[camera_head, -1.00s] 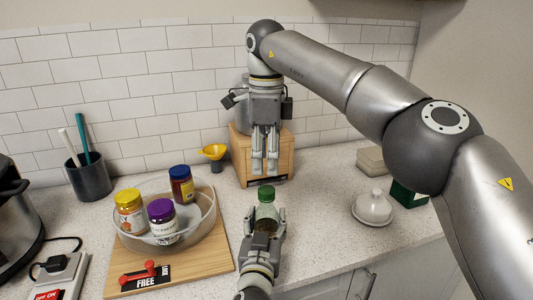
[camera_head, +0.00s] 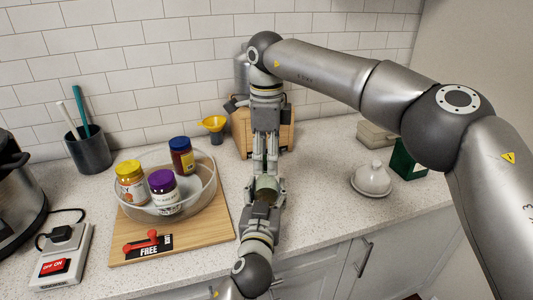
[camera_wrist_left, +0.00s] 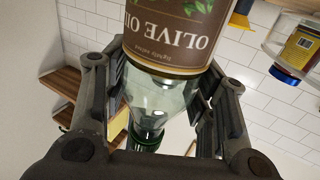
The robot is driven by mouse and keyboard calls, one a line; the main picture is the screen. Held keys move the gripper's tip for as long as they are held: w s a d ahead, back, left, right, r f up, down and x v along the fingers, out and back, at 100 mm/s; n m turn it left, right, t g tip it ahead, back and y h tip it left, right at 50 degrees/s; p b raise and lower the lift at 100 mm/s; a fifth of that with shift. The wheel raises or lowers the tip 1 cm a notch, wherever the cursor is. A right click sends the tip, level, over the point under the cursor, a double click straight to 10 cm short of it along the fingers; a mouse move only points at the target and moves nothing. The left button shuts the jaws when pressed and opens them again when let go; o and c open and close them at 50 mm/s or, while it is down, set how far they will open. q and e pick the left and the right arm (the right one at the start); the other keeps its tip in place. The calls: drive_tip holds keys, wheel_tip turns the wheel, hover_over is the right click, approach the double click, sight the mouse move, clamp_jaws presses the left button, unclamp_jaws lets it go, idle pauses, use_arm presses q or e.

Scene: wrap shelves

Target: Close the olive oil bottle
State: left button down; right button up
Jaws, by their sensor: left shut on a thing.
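The olive oil bottle (camera_head: 266,188) stands upright in my left gripper (camera_head: 266,197), which is shut around its body. In the left wrist view the bottle's brown label (camera_wrist_left: 170,35) appears upside down, with the clear neck and dark green cap (camera_wrist_left: 146,138) toward the bottom. The cap sits on the neck; how tightly cannot be seen. My right gripper (camera_head: 266,172) points down from above, directly over the bottle. Its fingers are on either side of the green cap, which they mostly hide. Whether they press on it cannot be told.
A glass bowl (camera_head: 205,203) with several jars stands on a wooden board (camera_head: 215,236) at left. A white lidded dish (camera_head: 371,180) stands at right. The counter between it and the bottle is clear.

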drive_tip(key=c, duration=0.9)
drive_tip(key=m, duration=1.1)
drive_tip(key=shift+m, duration=0.3)
drive_tip(key=o, duration=1.2)
drive_tip(key=shift+c, duration=0.2)
wheel_tip(320, 180, up, 12)
